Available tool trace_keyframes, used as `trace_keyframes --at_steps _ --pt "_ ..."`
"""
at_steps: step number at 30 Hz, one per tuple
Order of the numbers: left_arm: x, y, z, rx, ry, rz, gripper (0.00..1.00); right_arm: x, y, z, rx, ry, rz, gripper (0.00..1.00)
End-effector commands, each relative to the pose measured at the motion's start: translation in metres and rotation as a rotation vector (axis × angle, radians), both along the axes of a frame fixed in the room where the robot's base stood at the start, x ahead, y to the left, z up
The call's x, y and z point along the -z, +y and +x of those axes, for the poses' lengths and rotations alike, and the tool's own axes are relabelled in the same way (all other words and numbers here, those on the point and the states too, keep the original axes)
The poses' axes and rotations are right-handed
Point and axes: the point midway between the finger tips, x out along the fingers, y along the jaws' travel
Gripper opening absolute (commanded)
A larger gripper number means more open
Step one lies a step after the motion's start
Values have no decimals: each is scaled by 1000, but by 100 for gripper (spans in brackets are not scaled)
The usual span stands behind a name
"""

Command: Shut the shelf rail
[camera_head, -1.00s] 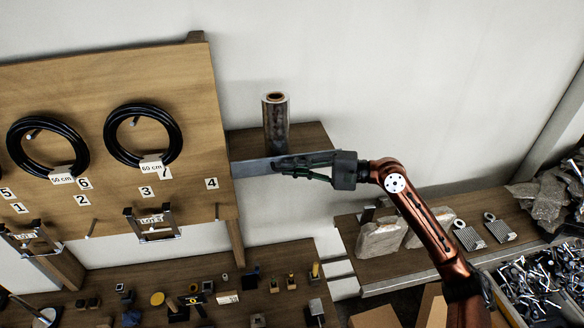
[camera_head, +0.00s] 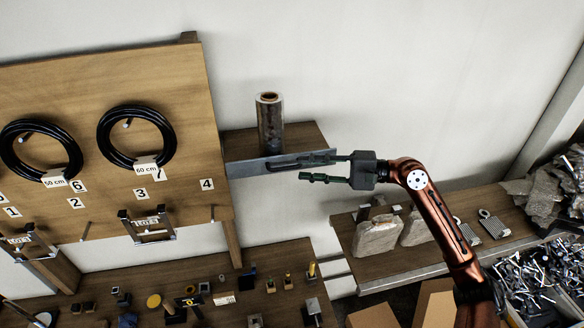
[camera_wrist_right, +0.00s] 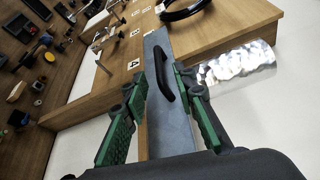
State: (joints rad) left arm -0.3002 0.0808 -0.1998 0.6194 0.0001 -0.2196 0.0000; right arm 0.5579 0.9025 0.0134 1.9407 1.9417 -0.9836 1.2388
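The shelf rail (camera_head: 245,168) is a flat grey bar with a dark handle, running along the front of the small wooden shelf (camera_head: 301,136). It also shows in the right wrist view (camera_wrist_right: 179,135), with its black handle (camera_wrist_right: 164,75) between my fingers. My right gripper (camera_head: 305,169) is open at the rail's right part, one finger by the handle and the other apart on the near side. In the wrist view the green fingers (camera_wrist_right: 155,95) lie either side of the rail, not closed on it. Whether the rail is latched cannot be told. My left gripper is not in view.
A metallic roll (camera_head: 270,125) stands on the shelf behind the rail. A wooden board (camera_head: 90,80) with black hose coils is left. Below is a workbench (camera_head: 130,262) with small parts; stones (camera_head: 377,236) lie on a right-hand bench.

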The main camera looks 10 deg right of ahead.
Motion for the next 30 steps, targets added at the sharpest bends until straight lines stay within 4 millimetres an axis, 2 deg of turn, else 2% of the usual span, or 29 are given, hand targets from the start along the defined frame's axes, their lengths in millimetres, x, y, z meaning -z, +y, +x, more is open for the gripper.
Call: trace_keyframes --at_steps 3,10,30 --pt "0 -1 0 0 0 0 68 -1 -24 -9 4 1 -1 26" --pt "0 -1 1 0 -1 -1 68 -4 -50 -20 2 1 0 26" --pt "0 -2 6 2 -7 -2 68 -5 -56 -23 2 0 0 26"
